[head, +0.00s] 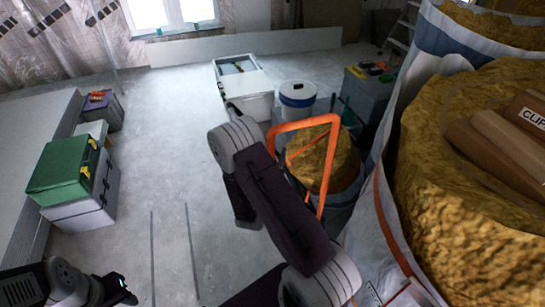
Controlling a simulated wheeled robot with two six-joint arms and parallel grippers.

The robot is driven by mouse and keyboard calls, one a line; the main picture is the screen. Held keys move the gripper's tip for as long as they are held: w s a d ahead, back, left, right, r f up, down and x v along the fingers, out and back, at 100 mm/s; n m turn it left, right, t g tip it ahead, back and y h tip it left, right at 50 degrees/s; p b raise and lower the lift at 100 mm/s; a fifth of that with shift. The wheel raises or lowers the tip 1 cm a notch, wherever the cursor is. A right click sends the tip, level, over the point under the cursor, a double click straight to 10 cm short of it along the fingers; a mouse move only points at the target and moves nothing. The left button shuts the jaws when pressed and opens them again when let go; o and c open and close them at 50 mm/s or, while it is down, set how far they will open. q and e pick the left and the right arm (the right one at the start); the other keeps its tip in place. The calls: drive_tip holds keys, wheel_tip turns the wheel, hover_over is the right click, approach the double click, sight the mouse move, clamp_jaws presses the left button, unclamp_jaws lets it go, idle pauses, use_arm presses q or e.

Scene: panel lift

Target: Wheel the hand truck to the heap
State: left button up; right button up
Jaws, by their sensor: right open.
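The hand truck's orange tubular frame (303,123) stands upright right of centre, in front of a tub of yellow-brown material (340,160). Its lower part and wheels are hidden behind my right arm. My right arm rises from the bottom centre and bends down at its elbow. My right gripper (246,221) hangs to the left of the frame, partly covered by the arm, open and apart from the orange bars. My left gripper (118,290) is low at the bottom left, far from the hand truck; its fingers are not clear. I cannot tell which mass is the heap.
Big white bags of yellow-brown material (440,150) fill the right side. A white chest (245,85), a white bucket (297,100) and a grey tool box (368,95) stand behind. Green and grey boxes (65,170) stand left. The pale floor (165,130) between is clear.

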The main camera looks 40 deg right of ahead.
drive_tip(key=v, duration=0.8)
drive_tip(key=shift+s, duration=0.1)
